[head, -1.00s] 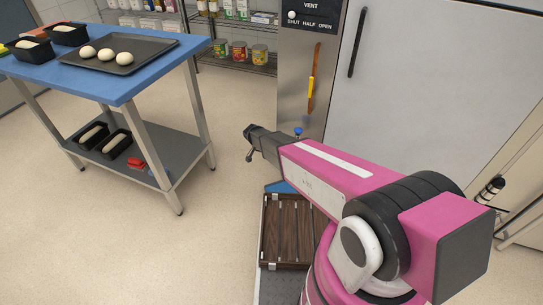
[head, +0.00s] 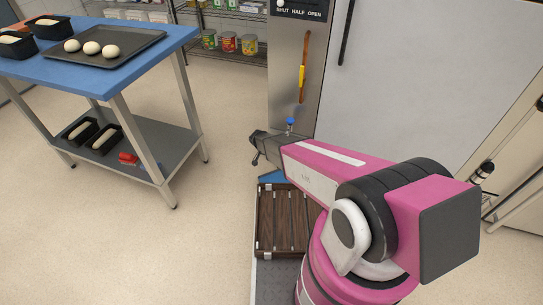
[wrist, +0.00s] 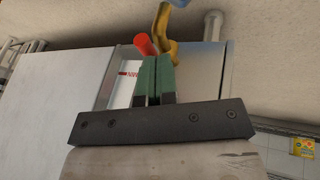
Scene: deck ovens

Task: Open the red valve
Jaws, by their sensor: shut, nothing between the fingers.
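In the wrist view, a red part (wrist: 145,44), which looks like the red valve's handle, shows just beyond my fingertips beside a bent brass-yellow pipe (wrist: 167,50). A blue part, mostly cut off, tops that pipe. My gripper (wrist: 156,62) has two green fingers, shut together and empty. The red part partly shows behind their tips; I cannot tell whether they touch. In the head view my gripper (head: 256,146) is in front of the steel panel, low and left of a blue knob (head: 290,122). The red valve cannot be made out there.
A steel panel (head: 285,90) with an orange-yellow lever (head: 303,63) stands next to a large grey door (head: 410,80). A blue-topped table (head: 110,80) with a dough tray (head: 130,57) is at left. A wooden slatted piece (head: 285,220) lies below my arm. Floor between is clear.

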